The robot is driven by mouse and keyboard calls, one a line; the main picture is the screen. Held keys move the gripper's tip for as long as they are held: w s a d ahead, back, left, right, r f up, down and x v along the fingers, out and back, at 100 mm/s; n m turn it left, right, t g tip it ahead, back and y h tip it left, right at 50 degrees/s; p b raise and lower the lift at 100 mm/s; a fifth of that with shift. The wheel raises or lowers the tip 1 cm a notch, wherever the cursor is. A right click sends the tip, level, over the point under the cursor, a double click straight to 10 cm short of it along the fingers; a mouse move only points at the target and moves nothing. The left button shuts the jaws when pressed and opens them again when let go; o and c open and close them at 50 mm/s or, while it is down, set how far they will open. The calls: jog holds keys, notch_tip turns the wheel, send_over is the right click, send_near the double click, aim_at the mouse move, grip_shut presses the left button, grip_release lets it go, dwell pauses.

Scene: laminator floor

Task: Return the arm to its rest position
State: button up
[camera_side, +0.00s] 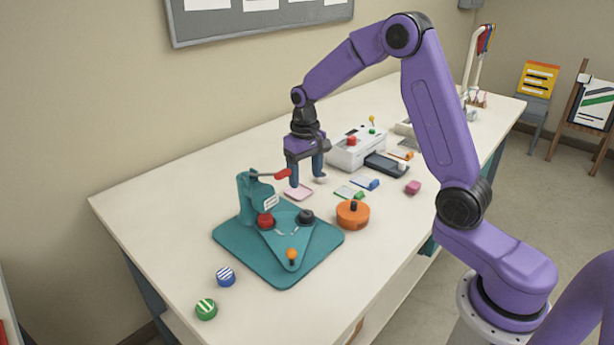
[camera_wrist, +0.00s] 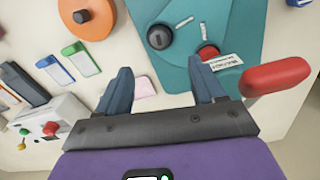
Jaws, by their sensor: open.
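My gripper (camera_side: 306,168) is open and empty. It hangs above the table (camera_side: 150,195), with its fingers pointing down, just behind the teal press. In the wrist view my gripper (camera_wrist: 162,90) shows two blue fingers spread apart with nothing between them. A pink card (camera_wrist: 145,87) lies on the table below and between the fingers; it also shows in the side view (camera_side: 298,193). The red lever handle (camera_wrist: 275,76) of the press is close to the right finger in the wrist view.
The teal press (camera_side: 325,238) stands close by, with an orange round box (camera_side: 352,214) beside it. A white laminator (camera_side: 357,148) and cards lie behind. Blue (camera_side: 226,277) and green (camera_side: 206,309) striped buttons lie in front. The table's left side is clear.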

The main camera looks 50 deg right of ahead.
notch_tip(320, 180, up, 7)
jog(key=w+t, duration=0.2)
jog(key=t, duration=0.1)
jog(key=s+a+r+n+y, duration=0.1)
jog(key=s+a+r+n, duration=0.2)
jog(key=s+a, duration=0.4)
jog(key=s+a+f+n+g, duration=0.15)
jog(key=s+a+n, duration=0.4)
jog(key=s, duration=0.65)
jog(key=s+d+f+n, duration=0.1)
jog(key=s+n, duration=0.2)
jog(key=s, duration=0.5)
jog(key=s+d+f+n+g, duration=0.1)
jog(key=s+d+f+n, duration=0.1)
jog(key=s, duration=0.7)
jog(key=shift+n, duration=0.45)
